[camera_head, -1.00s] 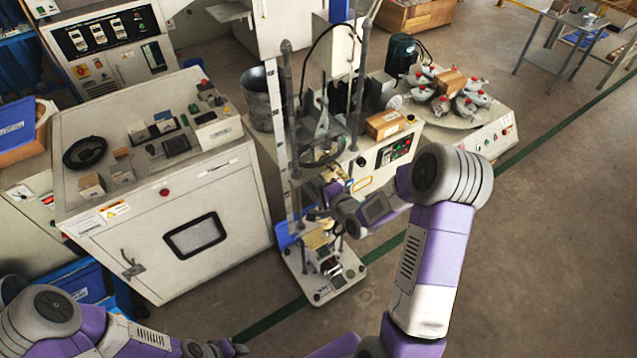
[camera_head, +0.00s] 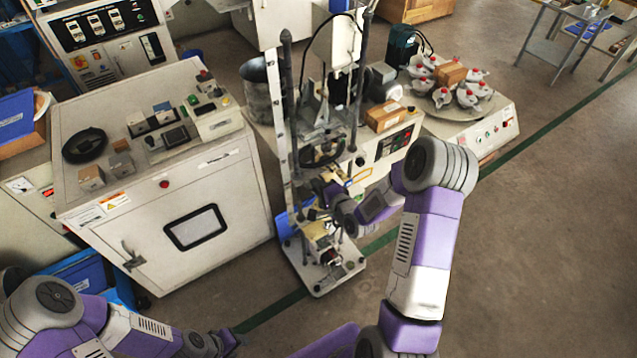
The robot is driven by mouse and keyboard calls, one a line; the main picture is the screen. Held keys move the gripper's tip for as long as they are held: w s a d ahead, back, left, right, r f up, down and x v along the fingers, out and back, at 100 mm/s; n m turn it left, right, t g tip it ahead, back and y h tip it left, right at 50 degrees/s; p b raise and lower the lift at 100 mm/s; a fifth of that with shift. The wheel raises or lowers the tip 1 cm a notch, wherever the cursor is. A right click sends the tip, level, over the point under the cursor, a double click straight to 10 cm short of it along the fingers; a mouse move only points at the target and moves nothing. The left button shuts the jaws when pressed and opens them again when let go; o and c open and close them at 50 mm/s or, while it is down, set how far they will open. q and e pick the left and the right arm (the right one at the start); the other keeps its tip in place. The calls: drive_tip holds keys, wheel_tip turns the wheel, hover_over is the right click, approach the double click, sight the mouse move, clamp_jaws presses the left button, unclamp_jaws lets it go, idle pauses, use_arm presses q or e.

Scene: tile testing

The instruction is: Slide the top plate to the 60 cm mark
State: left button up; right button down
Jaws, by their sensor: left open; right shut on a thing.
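A tall test stand with an upright rail (camera_head: 288,130) rises from a white base plate (camera_head: 318,290) on the floor. Dark fittings sit on the stand between its upright posts. My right gripper (camera_head: 322,212) is at the lower part of the rail, shut on a small part of the stand; the fingers and held part are small and partly hidden by my wrist. I cannot tell clearly which plate it holds, and scale marks are not readable. My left gripper (camera_head: 228,342) is open and empty at the bottom, low and apart from the stand.
A white cabinet (camera_head: 185,215) with devices on top stands left of the stand. A machine with a brown box (camera_head: 386,117) is directly behind, and a round table (camera_head: 455,108) with several red-topped parts is to its right. The floor at right is clear.

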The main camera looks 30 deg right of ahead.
drive_tip(key=c, duration=1.2)
unclamp_jaws()
drive_tip(key=shift+f, duration=0.1)
drive_tip(key=shift+c, duration=0.2)
drive_tip(key=p+v, duration=0.1)
drive_tip(key=v, duration=0.6)
drive_tip(key=shift+a, duration=0.1)
drive_tip(key=s+a+f+n+g+y+p, duration=0.2)
drive_tip(key=s+a+f+n+g+p, duration=0.3)
drive_tip(key=a, duration=0.4)
drive_tip(key=s+a+f+n+g+y+p, duration=0.1)
drive_tip(key=s+a+f+n+g+p, duration=0.2)
drive_tip(key=s+a+f+n+g, duration=0.2)
drive_tip(key=s+a+n+g, duration=0.3)
drive_tip(key=s+a, duration=0.3)
drive_tip(key=s, duration=0.2)
drive_tip(key=shift+s+n+g, duration=0.3)
drive_tip(key=shift+s+n, duration=0.1)
drive_tip(key=shift+n, duration=0.4)
